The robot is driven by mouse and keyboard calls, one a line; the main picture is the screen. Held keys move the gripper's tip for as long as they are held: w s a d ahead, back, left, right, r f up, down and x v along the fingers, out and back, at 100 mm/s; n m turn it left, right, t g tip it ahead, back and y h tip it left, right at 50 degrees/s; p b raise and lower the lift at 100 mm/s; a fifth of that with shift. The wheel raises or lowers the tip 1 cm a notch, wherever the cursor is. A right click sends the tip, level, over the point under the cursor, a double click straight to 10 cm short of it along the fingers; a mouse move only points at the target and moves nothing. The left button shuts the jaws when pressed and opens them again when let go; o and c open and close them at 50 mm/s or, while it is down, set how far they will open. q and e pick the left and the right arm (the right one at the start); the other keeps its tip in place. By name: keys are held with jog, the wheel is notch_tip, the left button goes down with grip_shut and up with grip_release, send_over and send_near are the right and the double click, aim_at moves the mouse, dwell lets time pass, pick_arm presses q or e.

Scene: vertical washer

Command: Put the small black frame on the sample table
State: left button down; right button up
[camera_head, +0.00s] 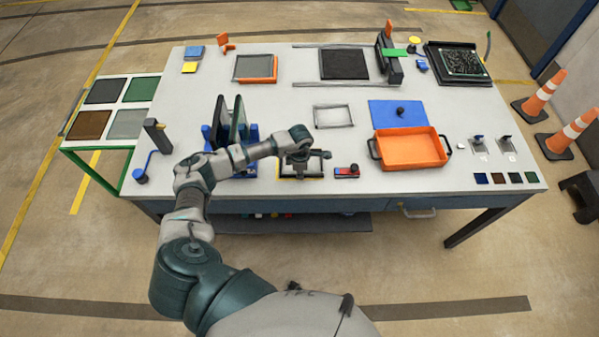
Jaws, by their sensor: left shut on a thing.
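My left gripper (300,157) is over the front middle of the large table, shut on the small black frame (318,174). The frame is around and under the fingers and partly hidden by the gripper. A yellowish edge shows beneath it; I cannot tell whether the frame touches the table. A side table (66,142) with a green metal frame, probably the sample table, stands at the left and bears black, green, brown and grey panels. My right gripper is not in view.
On the large table (290,112), upright dark panels in a blue rack (253,135) stand beside my left forearm. A red and black block (347,171), an orange tray (410,148) and a thin grey frame (333,116) lie to the right. A dark post (157,135) stands near the left edge.

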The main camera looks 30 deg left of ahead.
pick_arm(q)
jog(key=shift+f, duration=0.2)
jog(key=c, duration=1.3)
grip_release()
jog(key=shift+c, duration=0.2)
jog(key=shift+o, duration=0.3)
jog(key=shift+a, duration=0.2)
jog(key=shift+s+a, duration=0.1)
jog(key=shift+a, duration=0.05)
jog(key=shift+r, duration=0.3)
notch_tip(320, 180, up, 12)
jog(key=b, duration=0.1)
jog(key=shift+f, duration=0.15)
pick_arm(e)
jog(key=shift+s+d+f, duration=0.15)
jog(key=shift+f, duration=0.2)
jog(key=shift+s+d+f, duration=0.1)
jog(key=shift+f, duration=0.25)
pick_arm(q)
jog(key=shift+d, duration=0.2)
